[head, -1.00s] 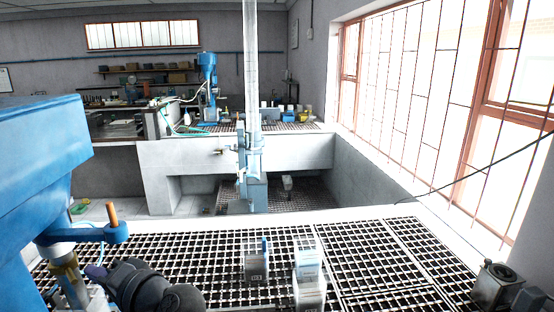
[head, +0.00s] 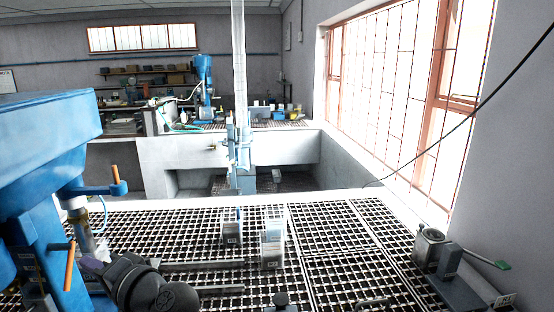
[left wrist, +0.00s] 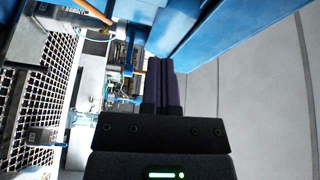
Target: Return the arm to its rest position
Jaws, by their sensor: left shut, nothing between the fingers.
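My left gripper (head: 93,266) is at the lower left of the head view, beside the blue machine (head: 45,135). Its dark forearm and wrist lie over the left part of the grating. In the left wrist view its two purple-dark fingers (left wrist: 164,68) are together with nothing between them. They point toward the blue machine (left wrist: 225,30). In the head view the fingers are small and partly hidden by the machine's parts. My right gripper does not show.
Orange-handled levers (head: 115,174) stick out from the machine near my left gripper. A black grating (head: 330,240) bears a small box (head: 232,228) and a white bottle-like container (head: 272,245). A metal device (head: 430,248) stands at right. The middle grating is mostly clear.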

